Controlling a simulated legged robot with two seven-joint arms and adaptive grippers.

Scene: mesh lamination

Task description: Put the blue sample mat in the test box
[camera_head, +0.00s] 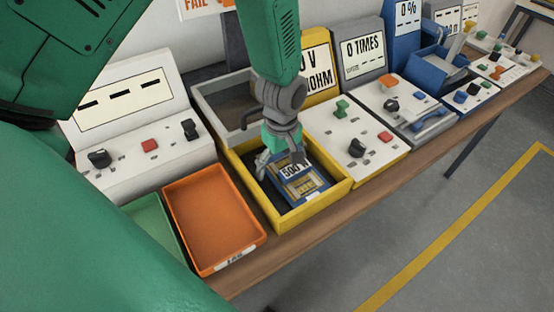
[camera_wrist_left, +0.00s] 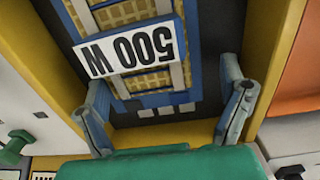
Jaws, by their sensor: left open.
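A blue-edged mat (camera_head: 304,187) with a yellow grid and a "500 W" label lies inside a yellow-rimmed box (camera_head: 314,211) with a dark floor. It also shows in the left wrist view (camera_wrist_left: 155,80), flat between the yellow walls. My right gripper is not in view.
An orange tray (camera_head: 212,215) and a green tray (camera_head: 152,220) stand left of the yellow box, both empty where visible. A grey open box (camera_head: 212,90) is behind it. White control panels (camera_head: 350,135) with knobs line the right. The wooden table edge (camera_head: 330,222) runs close in front.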

